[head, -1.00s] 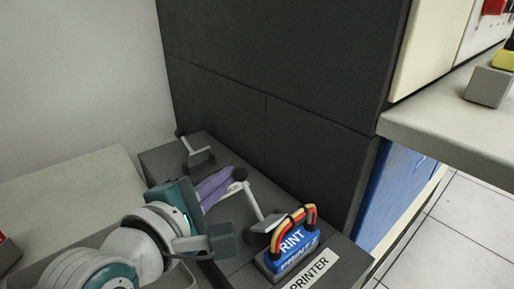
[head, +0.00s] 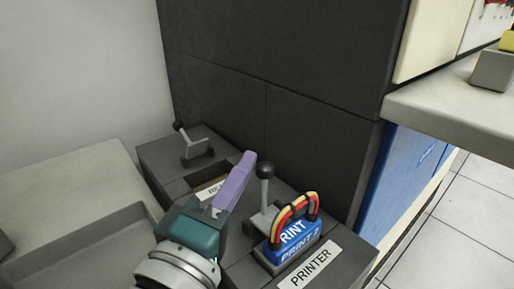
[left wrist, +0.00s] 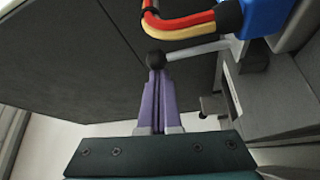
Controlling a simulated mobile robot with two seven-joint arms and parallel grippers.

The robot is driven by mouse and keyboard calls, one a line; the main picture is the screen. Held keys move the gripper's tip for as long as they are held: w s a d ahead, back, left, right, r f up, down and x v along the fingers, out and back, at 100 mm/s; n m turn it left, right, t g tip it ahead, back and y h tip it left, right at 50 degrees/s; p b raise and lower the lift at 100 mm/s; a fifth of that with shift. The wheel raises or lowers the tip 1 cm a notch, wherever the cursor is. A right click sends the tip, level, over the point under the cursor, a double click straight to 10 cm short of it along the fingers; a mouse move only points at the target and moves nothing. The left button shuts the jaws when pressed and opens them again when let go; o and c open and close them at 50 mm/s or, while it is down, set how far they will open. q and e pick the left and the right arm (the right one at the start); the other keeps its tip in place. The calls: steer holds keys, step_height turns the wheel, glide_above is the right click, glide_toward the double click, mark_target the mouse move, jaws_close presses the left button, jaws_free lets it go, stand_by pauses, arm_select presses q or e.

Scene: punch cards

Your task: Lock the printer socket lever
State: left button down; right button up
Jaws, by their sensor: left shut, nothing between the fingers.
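The printer socket lever (head: 265,188) has a grey shaft and a black ball knob. It stands nearly upright beside the blue print plug (head: 296,240), which has looped red, yellow and black cables and sits in the socket behind the PRINTER label (head: 311,268). My left gripper (head: 249,156) has purple fingers, shut and empty, just left of the knob. In the left wrist view the fingertips (left wrist: 157,74) lie right at the knob (left wrist: 155,60); I cannot tell whether they touch. The plug (left wrist: 265,14) is at that view's upper right. My right gripper is not in view.
A second socket lever (head: 192,143) with a black knob stands at the back left, by a partly hidden label (head: 212,188). A dark panel wall (head: 300,90) rises behind. A grey tray (head: 85,245) lies left; a pale shelf (head: 455,118) juts in at right.

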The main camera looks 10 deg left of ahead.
arm_select(q)
steer(key=shift+d, duration=0.1)
steer(key=shift+s, duration=0.1)
stand_by(0.4)
steer(key=s+a, duration=0.1)
steer(key=s, duration=0.6)
steer(key=shift+s+f, duration=0.15)
steer(key=shift+f, duration=0.25)
steer(key=shift+p, duration=0.35)
